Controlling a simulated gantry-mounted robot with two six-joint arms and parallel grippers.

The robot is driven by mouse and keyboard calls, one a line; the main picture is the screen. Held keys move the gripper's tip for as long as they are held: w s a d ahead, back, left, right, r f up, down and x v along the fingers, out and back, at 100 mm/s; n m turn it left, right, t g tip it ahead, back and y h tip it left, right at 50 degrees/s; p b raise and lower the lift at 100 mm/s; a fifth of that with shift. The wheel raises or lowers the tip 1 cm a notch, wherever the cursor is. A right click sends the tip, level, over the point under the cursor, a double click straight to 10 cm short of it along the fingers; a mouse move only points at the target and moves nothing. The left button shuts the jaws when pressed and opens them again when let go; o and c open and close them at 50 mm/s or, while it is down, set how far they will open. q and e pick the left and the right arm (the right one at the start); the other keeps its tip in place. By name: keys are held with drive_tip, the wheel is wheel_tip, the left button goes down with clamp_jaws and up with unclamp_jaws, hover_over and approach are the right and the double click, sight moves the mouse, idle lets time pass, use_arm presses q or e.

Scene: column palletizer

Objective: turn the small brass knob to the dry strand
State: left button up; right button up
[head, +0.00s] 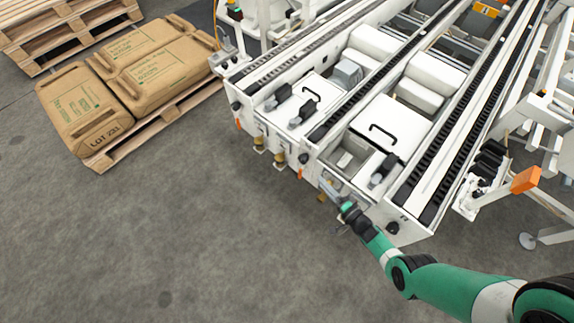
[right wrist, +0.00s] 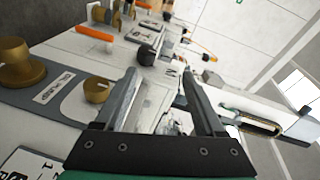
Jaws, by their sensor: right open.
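A small brass knob (right wrist: 97,89) sits on a pale rounded plate on the machine's front in the right wrist view. It is left of my right gripper (right wrist: 158,75), just outside the left finger and not between the fingers. The gripper is open and empty. A label (right wrist: 53,87) with print too small to read surely lies beside the knob. In the head view my right gripper (head: 345,209) is at the front panel of the right-hand machine unit, where the small knob cannot be made out clearly. My left gripper is not in view.
A larger brass knob (right wrist: 20,62) stands farther left on the same panel. Brown sacks (head: 150,68) lie on a pallet (head: 155,125) at left. The grey floor in front is clear.

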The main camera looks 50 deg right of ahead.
drive_tip(key=s+f+m+g+h, duration=0.3)
drive_tip(key=s+f+m, duration=0.15)
drive_tip(key=s, duration=0.55)
drive_tip(key=shift+n, duration=0.45)
drive_tip(key=b+x, duration=0.2)
drive_tip(key=x, duration=0.3)
drive_tip(key=b+x, duration=0.3)
drive_tip(key=x, duration=0.3)
drive_tip(key=shift+w+a+f, duration=0.1)
drive_tip(key=shift+w+f, duration=0.15)
drive_tip(key=shift+f, duration=0.05)
drive_tip(key=shift+w+d, duration=0.2)
drive_tip(key=shift+w, duration=0.1)
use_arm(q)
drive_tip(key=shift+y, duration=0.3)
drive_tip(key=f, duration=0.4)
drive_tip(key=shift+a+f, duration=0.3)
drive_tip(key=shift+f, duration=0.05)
use_arm(e)
drive_tip(key=shift+r, duration=0.1)
clamp_jaws()
